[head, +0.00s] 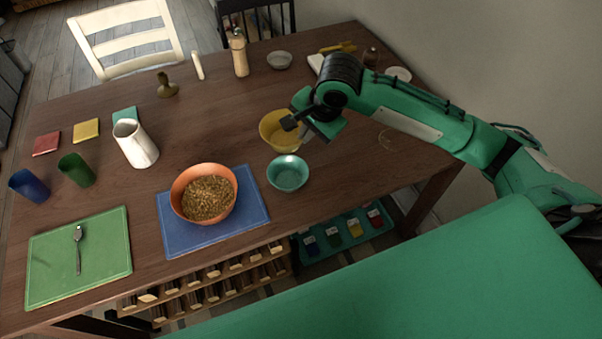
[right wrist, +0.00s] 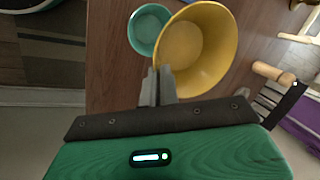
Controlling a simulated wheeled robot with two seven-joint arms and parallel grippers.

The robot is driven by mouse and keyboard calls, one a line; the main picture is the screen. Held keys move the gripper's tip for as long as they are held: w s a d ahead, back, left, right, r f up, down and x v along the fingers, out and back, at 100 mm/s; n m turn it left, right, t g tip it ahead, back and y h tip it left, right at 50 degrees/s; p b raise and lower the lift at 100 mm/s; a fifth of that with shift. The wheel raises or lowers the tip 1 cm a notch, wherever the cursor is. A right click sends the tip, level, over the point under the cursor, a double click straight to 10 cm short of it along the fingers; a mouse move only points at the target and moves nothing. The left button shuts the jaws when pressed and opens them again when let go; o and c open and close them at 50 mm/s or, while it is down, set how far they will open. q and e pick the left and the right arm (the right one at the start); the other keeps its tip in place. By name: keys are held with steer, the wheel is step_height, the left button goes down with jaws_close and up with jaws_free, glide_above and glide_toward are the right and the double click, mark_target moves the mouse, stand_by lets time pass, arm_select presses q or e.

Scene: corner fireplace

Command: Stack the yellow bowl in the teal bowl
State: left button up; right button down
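The yellow bowl (head: 272,133) is just behind the teal bowl (head: 288,174) in the head view, partly hidden by my right gripper. My right gripper (head: 300,121) is at the yellow bowl's right side. In the right wrist view its two fingers (right wrist: 158,85) are close together on the rim of the yellow bowl (right wrist: 200,45). The teal bowl (right wrist: 148,28) appears there beside the yellow bowl, empty. I cannot tell whether the yellow bowl is clear of the table. My left gripper is not in view.
An orange bowl of grain (head: 205,193) stands on a blue mat (head: 172,240) left of the teal bowl. A white pitcher (head: 136,145), cups and a green mat (head: 110,225) are farther left. A pepper mill (head: 239,55) and grey bowl (head: 279,60) stand behind.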

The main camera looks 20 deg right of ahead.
step_height(320, 180, down, 16)
steer(key=shift+f+p, duration=0.1)
steer(key=shift+p, duration=0.25)
steer(key=c, duration=1.7)
jaws_free()
steer(key=shift+f, duration=0.1)
steer(key=v, duration=1.2)
steer(key=shift+s, duration=0.1)
